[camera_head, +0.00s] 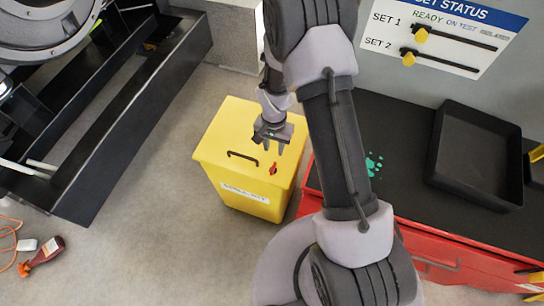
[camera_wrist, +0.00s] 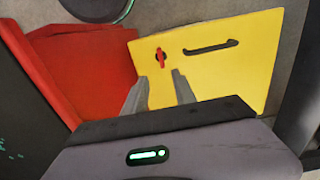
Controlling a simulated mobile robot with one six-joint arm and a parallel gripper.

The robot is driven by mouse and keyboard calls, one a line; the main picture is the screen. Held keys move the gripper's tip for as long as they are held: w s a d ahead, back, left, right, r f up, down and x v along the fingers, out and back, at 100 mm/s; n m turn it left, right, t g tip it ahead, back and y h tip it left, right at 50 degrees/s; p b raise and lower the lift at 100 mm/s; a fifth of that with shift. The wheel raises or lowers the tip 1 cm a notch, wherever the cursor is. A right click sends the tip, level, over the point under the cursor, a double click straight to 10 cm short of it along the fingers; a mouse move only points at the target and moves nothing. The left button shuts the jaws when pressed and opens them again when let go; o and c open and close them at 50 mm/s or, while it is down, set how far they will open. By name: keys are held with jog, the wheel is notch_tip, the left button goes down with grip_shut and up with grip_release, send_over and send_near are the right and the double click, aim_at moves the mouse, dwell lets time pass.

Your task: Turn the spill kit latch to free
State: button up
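The yellow spill kit box (camera_head: 238,192) stands on the floor with its lid shut, a label on its front and a dark handle (camera_head: 243,158) on the lid. The small red latch (camera_head: 273,169) sits on the lid near its right edge. In the wrist view the red latch (camera_wrist: 160,57) lies beside the dark handle (camera_wrist: 210,48) on the yellow lid (camera_wrist: 235,75). My gripper (camera_head: 269,147) is above the lid, a little behind the latch. In the wrist view its two fingers (camera_wrist: 160,90) are apart with nothing between them, and the latch shows beyond their tips.
A red cabinet (camera_head: 430,250) with a black top stands right of the box, carrying a black tray (camera_head: 478,155). A black steel frame (camera_head: 120,120) lies left. A red-brown bottle-like object (camera_head: 42,254) and orange cord are on the floor. Floor in front of the box is clear.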

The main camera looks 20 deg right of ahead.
aim_at(273, 167)
notch_tip(273, 167, down, 14)
jog(key=b, duration=0.4)
jog(key=shift+w+f, duration=0.15)
jog(key=shift+f, duration=0.1)
jog(key=shift+c, duration=0.2)
grip_shut()
